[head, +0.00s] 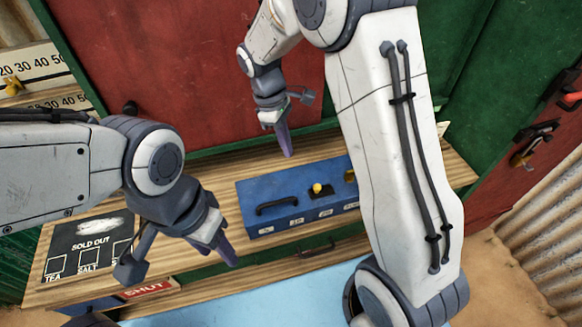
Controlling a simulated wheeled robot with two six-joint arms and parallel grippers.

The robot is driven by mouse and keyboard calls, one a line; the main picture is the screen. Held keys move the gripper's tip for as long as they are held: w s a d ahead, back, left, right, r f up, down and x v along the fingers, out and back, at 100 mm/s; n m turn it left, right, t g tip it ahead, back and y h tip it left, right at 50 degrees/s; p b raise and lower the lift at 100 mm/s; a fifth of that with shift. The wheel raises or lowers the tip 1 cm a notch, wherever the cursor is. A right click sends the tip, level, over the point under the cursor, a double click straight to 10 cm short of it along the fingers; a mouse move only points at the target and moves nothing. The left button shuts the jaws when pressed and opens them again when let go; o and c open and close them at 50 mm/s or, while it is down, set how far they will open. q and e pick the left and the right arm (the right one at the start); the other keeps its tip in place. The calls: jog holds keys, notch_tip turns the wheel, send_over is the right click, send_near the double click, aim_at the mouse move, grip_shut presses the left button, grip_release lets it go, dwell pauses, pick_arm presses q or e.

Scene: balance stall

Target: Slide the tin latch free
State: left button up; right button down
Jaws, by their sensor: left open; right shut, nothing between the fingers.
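A blue tin (262,193) sits on the wooden counter, with a black handle on its top and small labels along its front. A yellow knob (318,188) stands on a dark plate on the tin's top; I cannot tell whether this is the latch. My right arm hides the tin's right end. My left gripper (182,262) is open and empty, left of the tin and apart from it. My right gripper (286,150) is shut and empty, pointing down above and behind the tin, apart from the knob.
A "SOLD OUT" board (95,243) lies on the counter (195,170) at the left, near a red "SHUT" sign (147,288). Number scales (38,68) stand at the upper left. Tools (535,140) hang on the red panel at the right.

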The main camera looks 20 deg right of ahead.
jog(key=p, duration=0.3)
send_near(310, 191)
jog(key=f, duration=0.1)
jog(key=w+a+f, duration=0.2)
jog(key=f, duration=0.1)
jog(key=shift+a, duration=0.15)
jog(key=s+d, duration=0.1)
jog(key=s+d+p, duration=0.1)
jog(key=shift+d+f, duration=0.25)
jog(key=shift+f, duration=0.15)
jog(key=shift+s+d+f+p, duration=0.1)
jog(key=shift+s+d+p, duration=0.1)
jog(key=shift+d+p, duration=0.15)
jog(key=shift+d, duration=0.1)
